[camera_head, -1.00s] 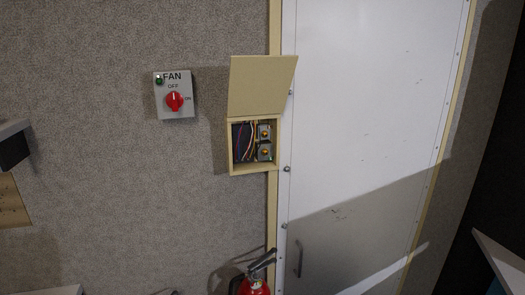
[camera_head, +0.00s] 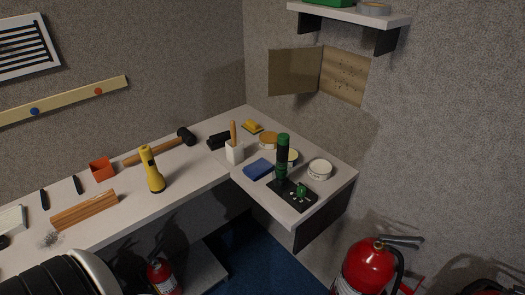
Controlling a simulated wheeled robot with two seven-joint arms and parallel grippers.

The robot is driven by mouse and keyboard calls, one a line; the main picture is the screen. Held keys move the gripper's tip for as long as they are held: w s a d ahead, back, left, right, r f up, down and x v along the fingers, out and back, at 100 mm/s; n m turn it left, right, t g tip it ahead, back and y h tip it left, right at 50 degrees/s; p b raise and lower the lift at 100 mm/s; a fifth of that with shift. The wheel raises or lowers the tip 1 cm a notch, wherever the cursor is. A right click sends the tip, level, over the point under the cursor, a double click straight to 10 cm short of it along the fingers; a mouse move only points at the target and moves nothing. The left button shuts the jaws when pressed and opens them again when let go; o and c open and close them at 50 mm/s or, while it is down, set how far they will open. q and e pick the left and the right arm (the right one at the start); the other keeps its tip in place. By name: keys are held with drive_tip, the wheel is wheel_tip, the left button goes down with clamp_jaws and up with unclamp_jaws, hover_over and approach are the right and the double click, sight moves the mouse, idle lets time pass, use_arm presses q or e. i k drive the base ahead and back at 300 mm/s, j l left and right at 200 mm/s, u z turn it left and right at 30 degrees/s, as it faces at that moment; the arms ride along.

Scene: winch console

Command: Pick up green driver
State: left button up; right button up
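The green driver (camera_head: 282,158) appears to be the dark green and black cylindrical tool on the right part of the L-shaped white workbench (camera_head: 335,186). It stands upright at the back left of a black base plate (camera_head: 292,197), which also carries a small green knob-like part. I cannot tell whether the tool is seated in the plate or stands behind it. Neither of my grippers is in view.
A blue sponge-like block (camera_head: 258,168), a white holder (camera_head: 235,153) and a tape roll (camera_head: 320,168) stand close around the tool. A yellow flashlight (camera_head: 151,170) is further left. A shelf (camera_head: 350,17) hangs above; a fire extinguisher (camera_head: 367,266) stands in front.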

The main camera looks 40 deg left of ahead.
sight(283, 139)
drive_tip(key=u, duration=0.95)
drive_tip(key=j+z, duration=0.3)
drive_tip(key=i+l, duration=0.05)
drive_tip(key=l, duration=0.05)
